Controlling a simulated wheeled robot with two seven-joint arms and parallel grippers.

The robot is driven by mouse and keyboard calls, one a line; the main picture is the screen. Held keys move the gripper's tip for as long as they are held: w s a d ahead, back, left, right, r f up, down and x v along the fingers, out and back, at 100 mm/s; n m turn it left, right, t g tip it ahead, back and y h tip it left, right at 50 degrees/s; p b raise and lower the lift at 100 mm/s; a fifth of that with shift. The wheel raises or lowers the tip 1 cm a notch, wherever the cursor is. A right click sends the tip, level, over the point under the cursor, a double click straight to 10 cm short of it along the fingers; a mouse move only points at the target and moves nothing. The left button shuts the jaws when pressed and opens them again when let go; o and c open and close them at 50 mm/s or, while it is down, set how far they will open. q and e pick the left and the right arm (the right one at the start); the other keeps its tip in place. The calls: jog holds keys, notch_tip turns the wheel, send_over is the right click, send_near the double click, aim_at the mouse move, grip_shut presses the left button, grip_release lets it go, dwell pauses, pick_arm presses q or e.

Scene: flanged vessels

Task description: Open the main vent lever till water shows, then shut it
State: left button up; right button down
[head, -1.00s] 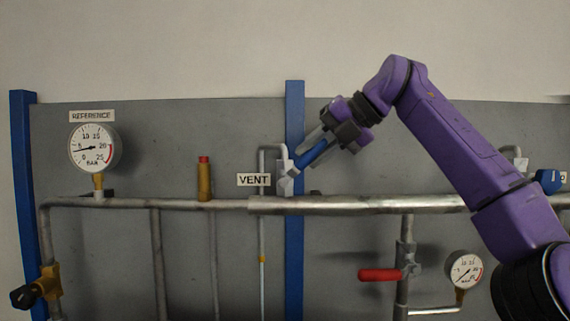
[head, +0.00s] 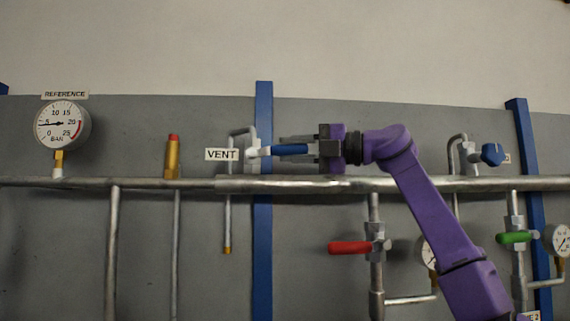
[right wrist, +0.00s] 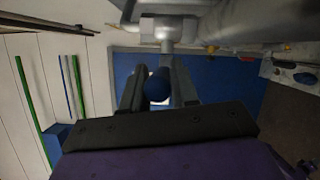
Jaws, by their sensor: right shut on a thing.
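The main vent lever (head: 287,150) has a blue handle beside the VENT sign (head: 222,155); it lies about level, pointing right from its valve (head: 252,149). My right gripper (head: 300,149) comes from the right and is shut on the handle. In the right wrist view the blue handle end (right wrist: 157,88) sits between the two fingers. The vent's thin drain pipe (head: 228,210) hangs below and ends in an amber tip (head: 227,250). No water stream shows under that tip. My left gripper is not in view.
A thick horizontal pipe (head: 320,185) runs just below the lever. The reference gauge (head: 62,124) is at left. A second blue lever (head: 492,154) is at right, with a red handle (head: 350,248) and green handle (head: 514,238) lower down.

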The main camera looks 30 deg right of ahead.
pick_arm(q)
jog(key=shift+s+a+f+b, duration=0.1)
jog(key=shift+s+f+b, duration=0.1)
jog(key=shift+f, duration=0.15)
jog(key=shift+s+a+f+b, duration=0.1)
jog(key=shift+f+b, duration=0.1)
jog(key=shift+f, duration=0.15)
pick_arm(e)
jog(key=shift+w+d+f+t, duration=0.1)
jog(key=shift+w+f+t, duration=0.05)
jog(key=shift+f+t, duration=0.15)
jog(key=shift+r, duration=0.1)
jog(key=c, duration=1.3)
grip_release()
jog(key=o, duration=0.4)
jog(key=shift+w, duration=0.3)
jog(key=shift+c, duration=0.2)
jog(key=shift+w+f, duration=0.25)
jog(key=shift+w, duration=0.1)
jog(key=shift+s, duration=0.25)
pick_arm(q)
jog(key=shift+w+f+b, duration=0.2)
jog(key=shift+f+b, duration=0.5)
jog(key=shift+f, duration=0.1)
pick_arm(e)
jog(key=r+v, duration=0.1)
jog(key=v, duration=0.9)
jog(key=shift+f, duration=0.5)
jog(key=shift+d, duration=0.15)
